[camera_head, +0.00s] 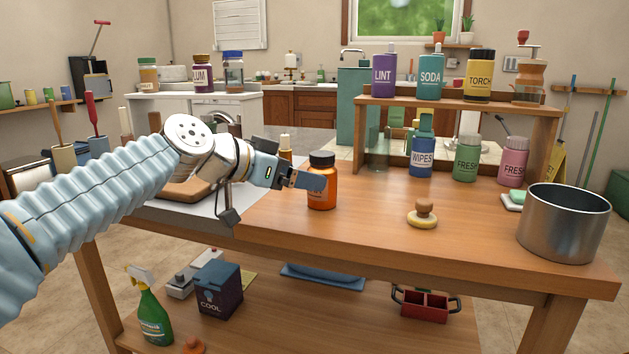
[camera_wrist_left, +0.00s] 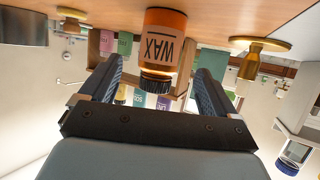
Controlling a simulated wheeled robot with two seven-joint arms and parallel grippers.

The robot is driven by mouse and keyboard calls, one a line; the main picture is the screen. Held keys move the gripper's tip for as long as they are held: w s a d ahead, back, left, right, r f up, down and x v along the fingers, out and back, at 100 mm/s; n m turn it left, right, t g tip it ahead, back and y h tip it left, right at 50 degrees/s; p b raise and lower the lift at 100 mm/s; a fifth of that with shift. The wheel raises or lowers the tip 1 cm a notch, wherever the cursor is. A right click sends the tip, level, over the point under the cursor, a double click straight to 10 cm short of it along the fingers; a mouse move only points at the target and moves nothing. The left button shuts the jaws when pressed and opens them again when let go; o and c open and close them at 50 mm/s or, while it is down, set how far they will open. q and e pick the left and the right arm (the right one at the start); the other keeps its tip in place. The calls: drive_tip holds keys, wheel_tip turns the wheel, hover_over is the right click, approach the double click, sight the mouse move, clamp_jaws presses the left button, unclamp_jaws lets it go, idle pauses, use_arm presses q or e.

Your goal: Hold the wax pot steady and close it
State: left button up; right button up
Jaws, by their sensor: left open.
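The wax pot (camera_head: 321,187) is an orange jar with a black lid, upright on the wooden table. In the left wrist view the wax pot (camera_wrist_left: 162,42) appears upside down, its "WAX" label facing the camera and its black lid (camera_wrist_left: 155,82) on its mouth. My left gripper (camera_head: 309,182) is at the pot's left front side, one finger overlapping the jar in the head view. In the wrist view the left gripper (camera_wrist_left: 160,85) is open, its fingers apart on either side of the pot's line. I cannot tell whether either finger touches it. My right gripper is not in view.
A wooden-knobbed brass stamp (camera_head: 423,214) stands right of the pot, and a metal pot (camera_head: 563,222) is at the right edge. A raised shelf (camera_head: 462,104) holds several bottles, with wipes (camera_head: 422,158) and other containers below. The table front (camera_head: 350,240) is clear.

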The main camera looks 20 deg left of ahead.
use_arm(q)
drive_tip(key=v, duration=0.5)
drive_tip(key=shift+s+a, duration=0.1)
drive_tip(key=shift+a, duration=0.05)
idle(0.3)
